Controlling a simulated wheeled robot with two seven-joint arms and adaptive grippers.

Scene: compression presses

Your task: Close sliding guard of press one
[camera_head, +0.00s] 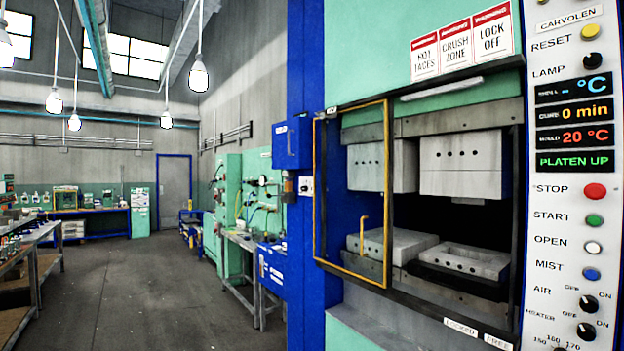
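The press (446,87) stands close at the right, with a green and blue body. Its sliding guard (387,130) is a yellow-framed clear panel with a yellow vertical handle (363,236). The guard is at the left side of the press opening, and the right part of the opening is uncovered. Through it I see an upper mould block (461,165) raised above a lower mould block (464,260), with a dark gap between them. Labels on the lower sill read "LOCKED" and "FREE" (480,332). Neither of my grippers is in view.
A control panel (574,150) at the right edge shows "PLATEN UP" and has several buttons, including a red STOP button (595,191). A blue box (292,143) juts out left of the guard. Benches (35,240) line the far left. The floor (150,290) between is clear.

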